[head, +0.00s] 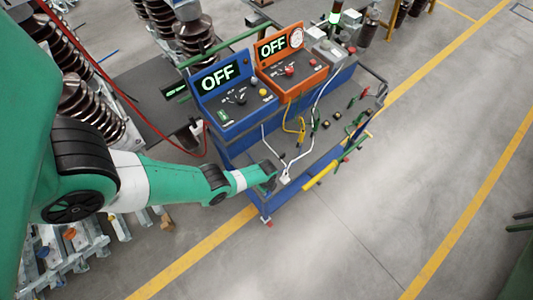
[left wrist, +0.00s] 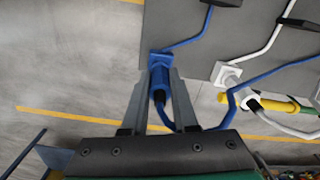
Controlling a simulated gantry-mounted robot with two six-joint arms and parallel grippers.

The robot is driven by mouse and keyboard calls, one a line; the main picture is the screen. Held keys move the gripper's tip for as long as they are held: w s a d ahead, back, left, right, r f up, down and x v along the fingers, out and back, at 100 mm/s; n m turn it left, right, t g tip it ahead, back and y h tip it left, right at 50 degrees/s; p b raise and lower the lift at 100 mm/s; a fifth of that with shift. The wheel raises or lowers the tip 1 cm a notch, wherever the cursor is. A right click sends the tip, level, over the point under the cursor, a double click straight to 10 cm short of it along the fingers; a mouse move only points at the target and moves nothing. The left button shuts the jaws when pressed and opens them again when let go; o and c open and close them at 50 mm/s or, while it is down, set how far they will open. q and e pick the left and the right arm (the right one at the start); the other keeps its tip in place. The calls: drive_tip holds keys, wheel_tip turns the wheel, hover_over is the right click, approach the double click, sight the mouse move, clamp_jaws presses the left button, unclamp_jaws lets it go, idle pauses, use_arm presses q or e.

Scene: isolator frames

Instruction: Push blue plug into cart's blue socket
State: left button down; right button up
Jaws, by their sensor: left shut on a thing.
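My left gripper (head: 272,176) reaches in from the left to the near left corner of the cart tabletop (head: 245,150). In the left wrist view my left gripper (left wrist: 161,75) is shut on the blue plug (left wrist: 159,85), with a finger on each side of it. The plug's front end meets the square blue socket (left wrist: 160,59) at the tabletop edge. I cannot tell how deep it sits. A blue cable (left wrist: 186,108) trails from the plug's rear. In the head view the gripper hides the plug and socket. My right gripper is not in view.
A white socket (left wrist: 222,71) with a white plug (left wrist: 235,82) lies to the right, close by. A yellow handle (left wrist: 275,105) runs along the cart's edge. Blue (head: 222,82) and orange (head: 283,50) OFF consoles stand on the cart. Open floor (head: 340,210) lies in front.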

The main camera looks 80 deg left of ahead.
use_arm(q)
drive_tip(key=shift+f+b, duration=0.45)
drive_tip(key=shift+f, duration=0.05)
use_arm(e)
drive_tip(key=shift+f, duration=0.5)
use_arm(q)
drive_tip(key=c, duration=0.6)
unclamp_jaws()
drive_tip(key=shift+r, duration=0.1)
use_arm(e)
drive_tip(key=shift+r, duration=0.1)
